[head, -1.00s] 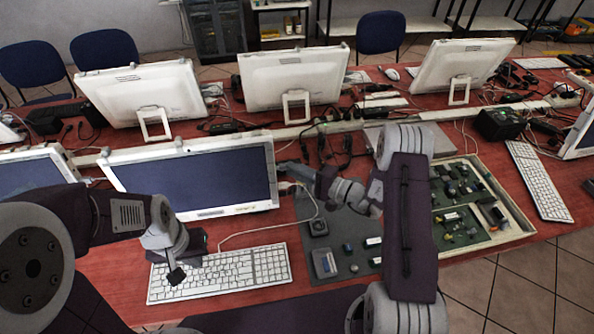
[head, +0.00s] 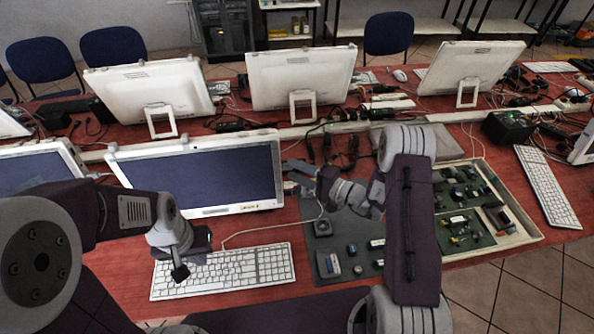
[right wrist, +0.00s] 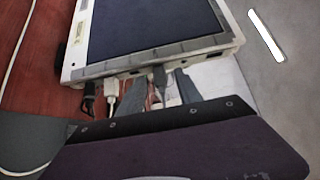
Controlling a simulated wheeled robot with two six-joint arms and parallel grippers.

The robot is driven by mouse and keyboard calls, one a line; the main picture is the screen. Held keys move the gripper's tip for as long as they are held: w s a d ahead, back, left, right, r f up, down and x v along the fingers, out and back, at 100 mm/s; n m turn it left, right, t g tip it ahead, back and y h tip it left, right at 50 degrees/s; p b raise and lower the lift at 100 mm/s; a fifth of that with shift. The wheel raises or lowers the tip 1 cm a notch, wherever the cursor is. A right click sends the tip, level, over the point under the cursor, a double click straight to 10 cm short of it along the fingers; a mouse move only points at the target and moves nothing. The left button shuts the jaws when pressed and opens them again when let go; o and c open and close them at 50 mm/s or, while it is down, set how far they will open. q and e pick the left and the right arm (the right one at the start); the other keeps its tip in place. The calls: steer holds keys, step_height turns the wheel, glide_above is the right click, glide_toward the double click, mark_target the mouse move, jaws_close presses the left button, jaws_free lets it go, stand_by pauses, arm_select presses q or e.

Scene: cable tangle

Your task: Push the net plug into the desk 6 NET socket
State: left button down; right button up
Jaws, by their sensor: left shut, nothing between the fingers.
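The nearest monitor (head: 200,172) stands on the red desk. In the right wrist view its side edge (right wrist: 146,60) carries a row of ports. A black plug (right wrist: 88,100), a white plug (right wrist: 111,92) and a dark plug (right wrist: 159,80) stick out there. I cannot tell which is the net plug, and no NET marking is legible. My right gripper (right wrist: 158,92) is open, its fingers on either side of the dark plug; contact is unclear. It also shows at the monitor's right edge in the head view (head: 293,172). My left gripper (head: 179,270) is shut and empty above the keyboard.
A white keyboard (head: 225,272) lies before the monitor. A thin white cable (head: 262,230) runs from the monitor's right side. A dark mat (head: 335,248) with small parts and a parts tray (head: 485,238) lie to the right. More monitors (head: 300,78) stand behind.

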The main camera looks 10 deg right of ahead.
steer(key=shift+d, duration=0.1)
steer(key=shift+s+d, duration=0.15)
steer(key=shift+d, duration=0.1)
steer(key=b+v, duration=0.1)
steer(key=v, duration=0.7)
steer(key=shift+s+b, duration=0.25)
steer(key=shift+b, duration=0.1)
